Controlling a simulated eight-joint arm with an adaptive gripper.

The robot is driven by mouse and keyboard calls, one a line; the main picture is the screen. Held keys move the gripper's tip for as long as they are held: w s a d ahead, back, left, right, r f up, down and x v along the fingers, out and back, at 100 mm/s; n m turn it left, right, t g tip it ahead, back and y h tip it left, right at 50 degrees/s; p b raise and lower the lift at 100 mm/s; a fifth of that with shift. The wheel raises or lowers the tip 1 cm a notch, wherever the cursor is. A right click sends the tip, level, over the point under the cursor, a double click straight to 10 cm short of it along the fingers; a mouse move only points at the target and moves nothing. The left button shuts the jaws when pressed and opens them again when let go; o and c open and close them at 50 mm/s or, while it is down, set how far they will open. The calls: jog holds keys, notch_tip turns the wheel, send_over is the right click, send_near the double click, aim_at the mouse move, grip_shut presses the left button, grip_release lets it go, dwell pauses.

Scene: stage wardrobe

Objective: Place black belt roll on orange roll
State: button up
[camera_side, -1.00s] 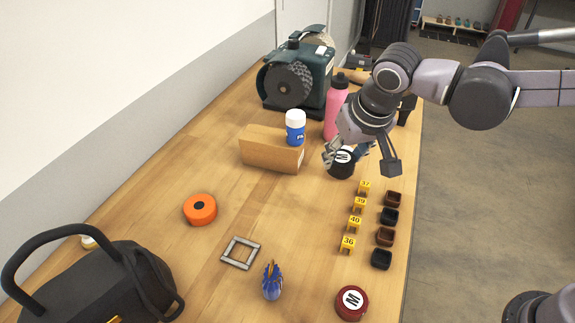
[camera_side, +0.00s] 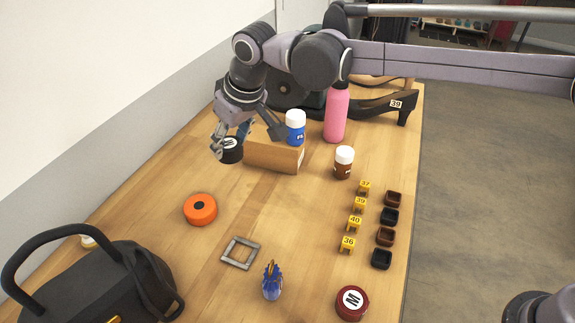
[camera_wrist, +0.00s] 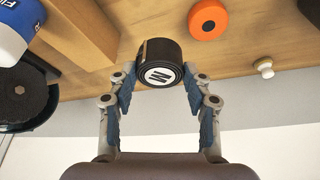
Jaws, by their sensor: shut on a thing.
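The black belt roll (camera_side: 231,150), with a white M label, is held in my gripper (camera_side: 228,143) above the table. In the wrist view the black belt roll (camera_wrist: 160,62) sits between the two blue-padded fingers of my gripper (camera_wrist: 158,82), which are shut on it. The orange roll (camera_side: 200,210), with a dark centre, lies flat on the table, below and to the left of the held roll in the side view. The orange roll also shows in the wrist view (camera_wrist: 208,19), clear of the fingers and with nothing on it.
A cardboard box (camera_side: 273,153) stands just right of my gripper, with a blue white-capped bottle (camera_side: 295,129) by it. A pink bottle (camera_side: 336,114) and brown jar (camera_side: 343,163) stand further right. A grey square frame (camera_side: 241,252) and black bag (camera_side: 95,282) lie nearer.

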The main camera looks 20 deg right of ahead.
jog(key=a+f, duration=0.1)
jog(key=a, duration=0.2)
jog(key=s+a+f, duration=0.1)
jog(key=a+f, duration=0.1)
jog(key=a, duration=0.1)
jog(key=a+f, duration=0.2)
jog(key=a, duration=0.1)
jog(key=shift+s+f, duration=0.25)
jog(key=shift+s, duration=0.15)
jog(key=shift+f, duration=2)
jog(key=shift+f, duration=0.15)
jog(key=o, duration=1.2)
